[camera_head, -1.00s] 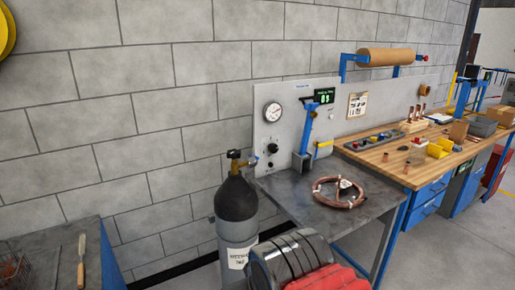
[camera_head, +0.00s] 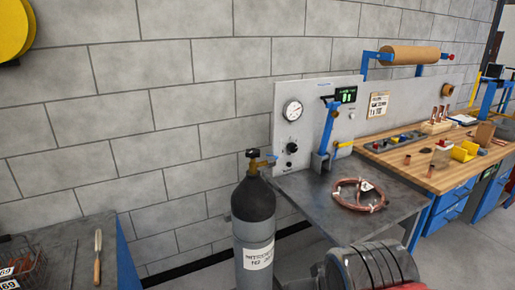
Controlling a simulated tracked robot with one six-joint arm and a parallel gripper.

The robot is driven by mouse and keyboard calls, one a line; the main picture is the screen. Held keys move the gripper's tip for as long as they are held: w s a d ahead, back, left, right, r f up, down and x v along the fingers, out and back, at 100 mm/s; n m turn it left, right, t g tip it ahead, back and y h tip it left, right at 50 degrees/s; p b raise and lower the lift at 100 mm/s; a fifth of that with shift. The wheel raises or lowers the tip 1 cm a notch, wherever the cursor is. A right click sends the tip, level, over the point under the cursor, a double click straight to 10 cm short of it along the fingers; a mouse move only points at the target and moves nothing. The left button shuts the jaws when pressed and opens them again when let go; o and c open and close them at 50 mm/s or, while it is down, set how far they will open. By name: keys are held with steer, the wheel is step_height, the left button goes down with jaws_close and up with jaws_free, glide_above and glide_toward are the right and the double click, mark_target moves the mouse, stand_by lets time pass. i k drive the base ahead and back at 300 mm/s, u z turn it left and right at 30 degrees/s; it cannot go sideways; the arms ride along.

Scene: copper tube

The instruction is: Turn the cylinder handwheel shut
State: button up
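The gas cylinder (camera_head: 254,222) stands upright, dark on top and grey below, with a white label reading nitrogen. Its small dark handwheel (camera_head: 252,153) sits on top of the brass valve (camera_head: 256,167). How far the handwheel is turned cannot be seen. My gripper is not in view, and nothing touches the handwheel.
A grey metal table (camera_head: 310,196) with a coil of copper tube (camera_head: 359,194) stands right of the cylinder, below a gauge panel (camera_head: 300,125). A wooden workbench (camera_head: 437,173) extends right. A dark side table (camera_head: 70,255) is at lower left. A block wall is behind.

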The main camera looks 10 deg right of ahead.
mark_target(252, 153)
steer(key=u, duration=0.05)
steer(key=i, duration=1)
steer(key=z, duration=0.05)
